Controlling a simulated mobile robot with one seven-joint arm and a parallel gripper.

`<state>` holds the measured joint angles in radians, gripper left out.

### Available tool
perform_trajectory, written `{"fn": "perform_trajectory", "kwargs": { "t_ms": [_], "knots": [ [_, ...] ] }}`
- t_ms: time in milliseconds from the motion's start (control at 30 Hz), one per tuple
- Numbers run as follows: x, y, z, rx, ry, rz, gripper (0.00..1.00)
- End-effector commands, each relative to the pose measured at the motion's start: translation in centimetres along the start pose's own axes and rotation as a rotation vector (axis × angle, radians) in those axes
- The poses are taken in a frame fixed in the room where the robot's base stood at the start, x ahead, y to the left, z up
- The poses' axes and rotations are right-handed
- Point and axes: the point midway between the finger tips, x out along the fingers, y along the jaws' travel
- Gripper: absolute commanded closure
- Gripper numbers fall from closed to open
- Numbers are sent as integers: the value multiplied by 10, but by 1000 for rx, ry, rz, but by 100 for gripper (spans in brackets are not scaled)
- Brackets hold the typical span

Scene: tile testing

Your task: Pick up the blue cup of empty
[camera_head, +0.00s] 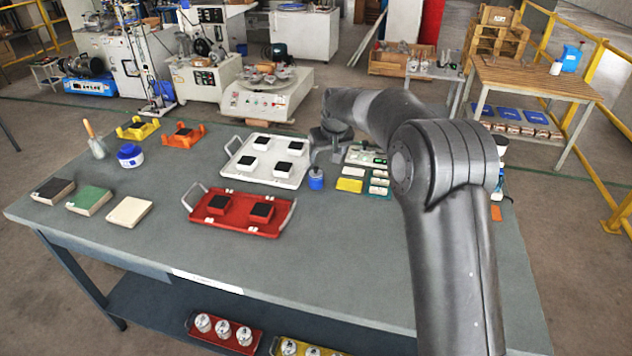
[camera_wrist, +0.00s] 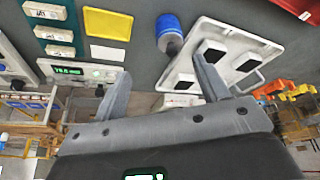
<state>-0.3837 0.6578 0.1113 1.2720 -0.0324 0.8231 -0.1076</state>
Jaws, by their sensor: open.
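A small blue cup (camera_head: 316,181) stands on the grey table, just right of the white tray. In the wrist view the blue cup (camera_wrist: 168,27) is beyond the fingertips, roughly in line with the space between them, its grey part toward me. My gripper (camera_wrist: 160,72) is open with nothing between its fingers. In the head view my gripper (camera_head: 322,150) is close to the cup, behind and above it; its fingers are hard to make out there. A second blue and white round container (camera_head: 130,154) stands at the table's left.
The white tray (camera_head: 250,174) with several black-topped blocks is close left of the cup. A red tray (camera_head: 237,226) lies nearer the front. A yellow plate (camera_head: 349,185) and small labelled pieces lie close right. The table's front middle is clear.

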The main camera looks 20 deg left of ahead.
Motion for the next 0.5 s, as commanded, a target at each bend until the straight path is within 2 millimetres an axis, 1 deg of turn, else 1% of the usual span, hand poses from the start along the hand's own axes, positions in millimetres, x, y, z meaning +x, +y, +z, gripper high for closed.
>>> {"fn": "perform_trajectory", "kwargs": {
  "t_ms": [33, 267, 500],
  "knots": [
    [8, -4, -3, -6, -1, -4, 32],
    [27, -8, -6, -11, -1, -9, 32],
    [64, -8, -5, -10, -3, -8, 32]
  ]
}}
